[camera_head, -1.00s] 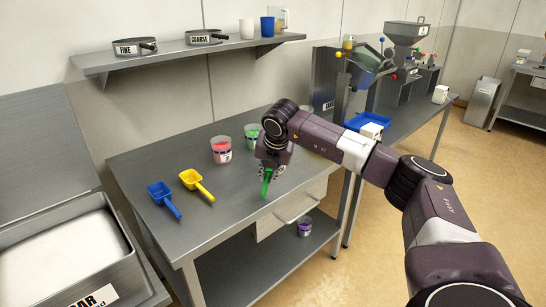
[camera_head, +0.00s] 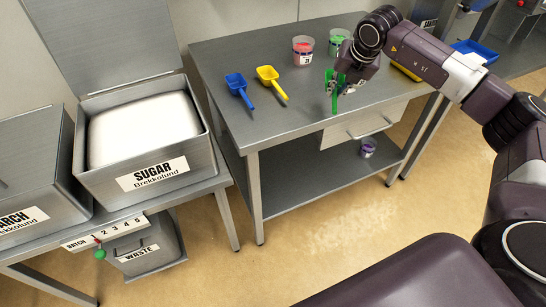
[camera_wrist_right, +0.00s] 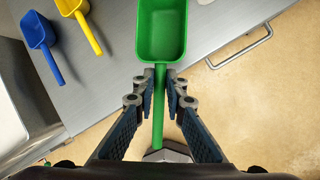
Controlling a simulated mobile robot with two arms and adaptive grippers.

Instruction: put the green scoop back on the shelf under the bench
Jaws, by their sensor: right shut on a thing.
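The green scoop (camera_wrist_right: 162,32) is in my right gripper (camera_wrist_right: 161,98), which is shut on its handle; the scoop's bowl points away from the wrist. In the head view the right gripper (camera_head: 338,86) holds the green scoop (camera_head: 335,103) at the front edge of the steel bench (camera_head: 290,110), seemingly above the top. The shelf under the bench (camera_head: 300,183) is a flat metal board. A small tub with purple contents (camera_head: 368,149) stands on it at the right. My left gripper is not in view.
A blue scoop (camera_head: 239,88) and a yellow scoop (camera_head: 270,80) lie on the bench top. A tub with red contents (camera_head: 303,50) stands behind them. A drawer (camera_head: 362,125) hangs under the bench front. The shelf's left and middle look clear. A sugar bin (camera_head: 150,140) stands left.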

